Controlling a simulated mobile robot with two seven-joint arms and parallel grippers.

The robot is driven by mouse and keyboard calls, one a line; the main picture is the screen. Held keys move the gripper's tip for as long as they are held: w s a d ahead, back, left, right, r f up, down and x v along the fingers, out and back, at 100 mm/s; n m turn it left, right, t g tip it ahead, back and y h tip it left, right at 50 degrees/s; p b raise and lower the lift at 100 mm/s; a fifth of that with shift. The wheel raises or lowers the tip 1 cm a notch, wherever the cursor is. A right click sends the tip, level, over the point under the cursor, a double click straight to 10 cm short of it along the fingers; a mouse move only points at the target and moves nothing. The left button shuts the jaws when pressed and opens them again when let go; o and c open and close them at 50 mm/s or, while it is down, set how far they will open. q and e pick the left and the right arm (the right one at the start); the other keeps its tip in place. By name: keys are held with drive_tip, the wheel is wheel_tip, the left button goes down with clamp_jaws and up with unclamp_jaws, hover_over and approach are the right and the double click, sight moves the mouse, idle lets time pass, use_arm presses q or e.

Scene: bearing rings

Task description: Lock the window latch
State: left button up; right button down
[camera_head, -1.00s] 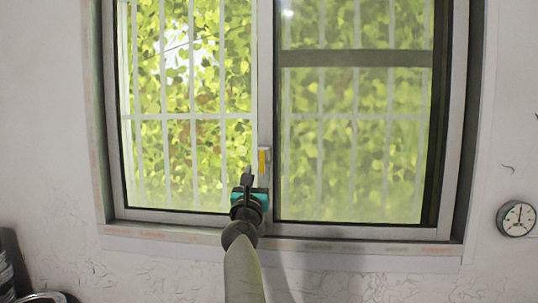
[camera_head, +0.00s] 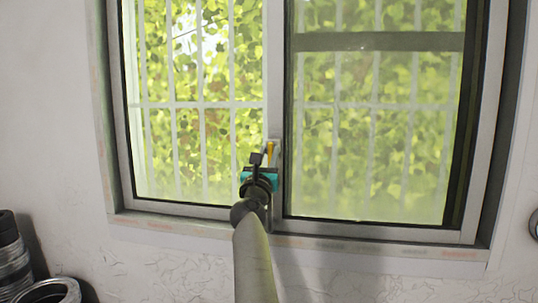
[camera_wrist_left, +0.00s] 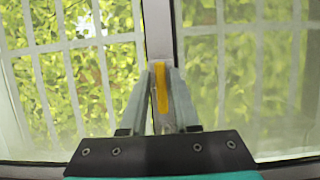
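The window latch (camera_head: 271,151) is a small pale fitting with a yellow lever on the middle upright of the window frame. My left gripper (camera_head: 263,158) is in front of the latch, low on that upright. In the left wrist view, the yellow lever (camera_wrist_left: 160,88) stands nearly upright between the two grey fingers of my left gripper (camera_wrist_left: 160,75). The fingers look apart, with narrow gaps beside the lever; I cannot tell whether either touches it. The latch's lower part is partly hidden by the gripper in the head view. My right gripper is not in view.
The sliding window (camera_head: 377,232) has two panes, with white bars and leaves behind the glass. A sill runs below it. Dark ringed parts (camera_head: 12,262) stand at the lower left. A round gauge (camera_head: 534,224) is cut off at the right edge.

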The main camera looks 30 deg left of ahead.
use_arm(q)
clamp_jaws()
